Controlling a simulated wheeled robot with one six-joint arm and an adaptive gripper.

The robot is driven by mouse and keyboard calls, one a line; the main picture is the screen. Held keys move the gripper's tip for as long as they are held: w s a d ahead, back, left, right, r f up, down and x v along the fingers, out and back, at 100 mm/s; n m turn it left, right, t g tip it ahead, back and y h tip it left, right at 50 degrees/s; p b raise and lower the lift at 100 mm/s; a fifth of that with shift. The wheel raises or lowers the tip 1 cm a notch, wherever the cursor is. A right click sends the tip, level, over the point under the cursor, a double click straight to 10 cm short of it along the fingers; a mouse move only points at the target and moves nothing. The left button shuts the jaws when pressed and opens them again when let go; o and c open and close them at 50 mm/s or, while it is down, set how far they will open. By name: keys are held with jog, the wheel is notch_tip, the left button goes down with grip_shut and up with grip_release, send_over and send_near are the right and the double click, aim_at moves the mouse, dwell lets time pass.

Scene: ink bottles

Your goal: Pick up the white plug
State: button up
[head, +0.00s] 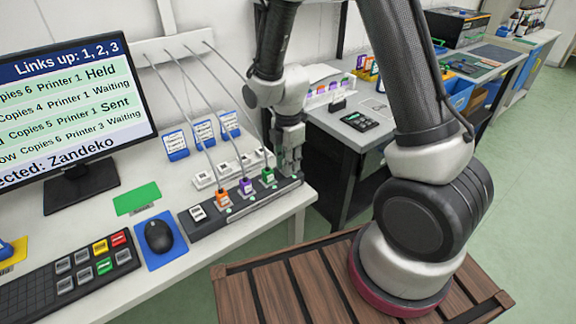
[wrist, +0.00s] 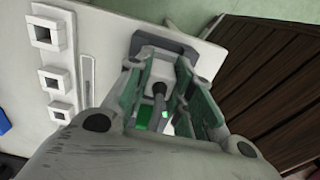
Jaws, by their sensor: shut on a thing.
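My gripper (head: 290,165) points down at the right end of the black socket strip (head: 240,212) on the white desk. In the wrist view its green-padded fingers (wrist: 160,88) are closed around a small plug with a dark grey cable end (wrist: 159,90). A green plug (head: 268,176), a purple plug (head: 246,187) and an orange plug (head: 222,199) stand in the strip to the left of my gripper. I cannot tell whether the held plug is clear of the strip.
Grey cables run from the wall panel (head: 175,45) down to the plugs. White sockets (head: 226,171) and blue label stands (head: 202,132) stand behind the strip. A monitor (head: 75,100), a mouse (head: 158,236) and a keyboard (head: 70,280) are to the left. The desk's right edge is close.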

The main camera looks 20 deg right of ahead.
jog(key=shift+r, duration=0.1)
notch_tip(320, 180, up, 10)
jog(key=shift+f, duration=0.1)
dwell(0.6)
